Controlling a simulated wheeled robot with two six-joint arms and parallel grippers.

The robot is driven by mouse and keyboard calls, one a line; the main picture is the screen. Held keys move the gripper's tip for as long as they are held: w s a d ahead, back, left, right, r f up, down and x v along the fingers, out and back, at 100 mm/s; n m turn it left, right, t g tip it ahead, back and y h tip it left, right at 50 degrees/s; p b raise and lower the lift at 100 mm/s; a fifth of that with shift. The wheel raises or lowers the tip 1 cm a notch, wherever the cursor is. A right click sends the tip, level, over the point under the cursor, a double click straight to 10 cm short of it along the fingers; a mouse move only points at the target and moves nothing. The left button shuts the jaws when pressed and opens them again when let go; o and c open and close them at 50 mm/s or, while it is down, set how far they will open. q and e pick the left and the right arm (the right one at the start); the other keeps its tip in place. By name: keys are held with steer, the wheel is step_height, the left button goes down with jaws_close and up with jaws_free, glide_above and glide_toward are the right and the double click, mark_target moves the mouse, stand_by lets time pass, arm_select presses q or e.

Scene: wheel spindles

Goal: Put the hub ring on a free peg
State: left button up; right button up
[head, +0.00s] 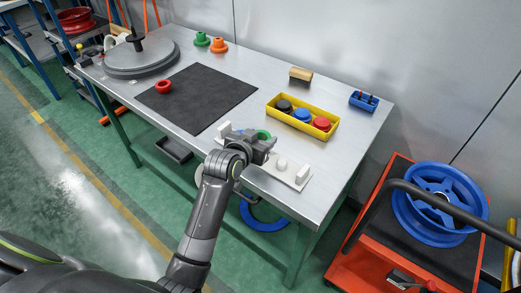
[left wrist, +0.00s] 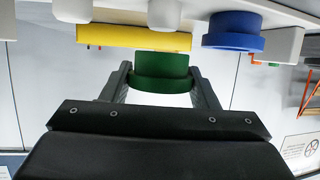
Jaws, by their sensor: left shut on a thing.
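A green hub ring (left wrist: 162,72) is held between the two fingers of my left gripper (left wrist: 160,85) in the left wrist view. In the head view my left gripper (head: 262,147) is over the table's front edge, and the green ring (head: 263,135) shows partly behind it. A long white peg board (head: 292,176) lies under and to the right of the gripper, with a bare white peg (head: 281,164) in view. In the left wrist view a bare white peg (left wrist: 164,14) and a blue ring (left wrist: 232,33) on the board show near the held ring. The gripper hides part of the board in the head view.
A yellow tray (head: 277,116) with black, blue and red round parts lies behind the board. A red ring (head: 163,86) sits on the black mat (head: 205,105). Green (head: 201,39) and orange (head: 219,45) parts stand at the back. A red cart (head: 350,268) holds a blue wheel.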

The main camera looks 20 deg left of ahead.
arm_select(q)
steer(key=shift+f, duration=2)
steer(key=shift+f, duration=0.1)
steer(key=o, duration=0.7)
steer(key=shift+c, duration=0.2)
steer(key=v, duration=1.2)
